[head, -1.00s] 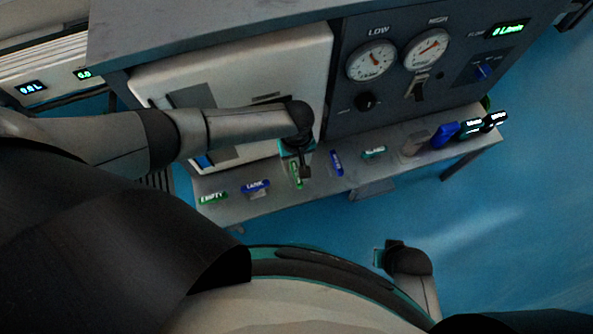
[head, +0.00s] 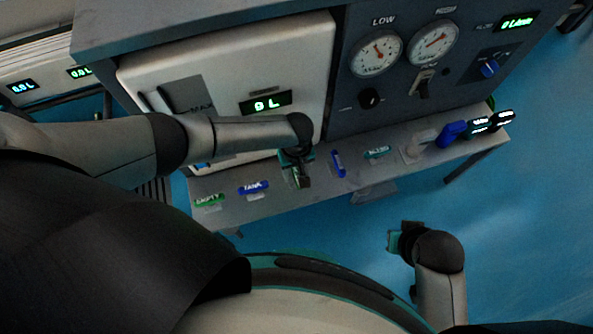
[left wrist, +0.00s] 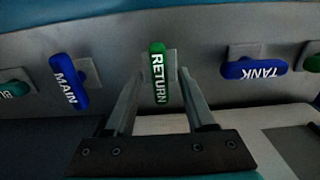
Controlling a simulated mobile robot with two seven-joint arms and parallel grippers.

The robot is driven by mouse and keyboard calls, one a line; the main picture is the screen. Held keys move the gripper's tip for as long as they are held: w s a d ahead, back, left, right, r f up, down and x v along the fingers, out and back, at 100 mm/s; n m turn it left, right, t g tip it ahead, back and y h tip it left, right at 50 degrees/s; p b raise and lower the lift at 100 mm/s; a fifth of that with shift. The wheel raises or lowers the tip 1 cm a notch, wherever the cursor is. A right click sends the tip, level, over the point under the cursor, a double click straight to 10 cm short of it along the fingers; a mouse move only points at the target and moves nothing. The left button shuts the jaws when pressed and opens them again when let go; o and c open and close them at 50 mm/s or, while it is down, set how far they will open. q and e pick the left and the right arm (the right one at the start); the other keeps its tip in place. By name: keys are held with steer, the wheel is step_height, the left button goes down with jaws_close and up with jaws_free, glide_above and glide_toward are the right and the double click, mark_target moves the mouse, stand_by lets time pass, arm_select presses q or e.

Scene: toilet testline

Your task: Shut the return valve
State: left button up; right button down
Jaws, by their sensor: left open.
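The return valve has a green handle marked RETURN (left wrist: 158,78), standing upright in the left wrist view on its grey mount. My open left gripper has one finger on each side of this handle, with gaps visible between handle and fingers (left wrist: 160,92). In the head view my left gripper (head: 298,172) is over the valve shelf and hides most of the return handle. My right gripper (head: 398,240) is low and right of the shelf, over the blue floor, and its jaws are not clear.
The blue TANK handle (left wrist: 254,69) and blue MAIN handle (left wrist: 69,82) flank the return valve. The green EMPTY handle (head: 208,200) is at the shelf's left end. A white tank (head: 230,80) and dark gauge panel (head: 400,95) stand behind the shelf (head: 275,190).

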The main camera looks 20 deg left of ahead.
arm_select(q)
jaws_close()
stand_by(0.5)
